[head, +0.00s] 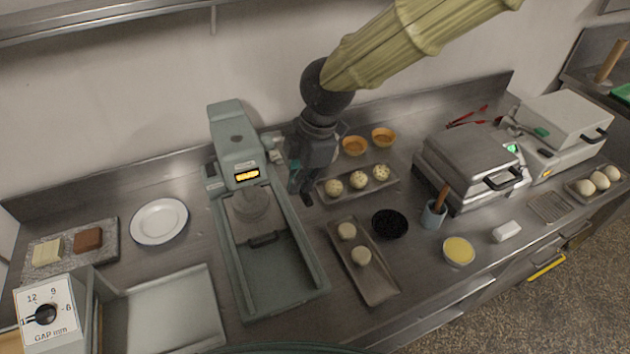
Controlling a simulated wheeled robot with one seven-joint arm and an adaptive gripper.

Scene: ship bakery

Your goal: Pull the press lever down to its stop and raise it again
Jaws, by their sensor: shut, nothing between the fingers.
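The press (232,135) is a grey-green machine with a lit orange display, standing left of centre on the steel counter. A round press plate (252,203) hangs under its head, over a long tray-like base (270,275). A hub-like side part (275,148) shows on the right of the head. I cannot clearly make out the lever; it may be partly hidden by my gripper. My gripper (300,190) points down just right of the press head, shut with nothing between its fingers. I cannot tell whether it touches the press.
Right of my gripper are a tray of dough balls (330,198), two orange bowls (354,146) and another long tray (377,292). A waffle-iron-like appliance (470,160) stands further right. A white plate (159,221) lies left of the press. The wall rises close behind.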

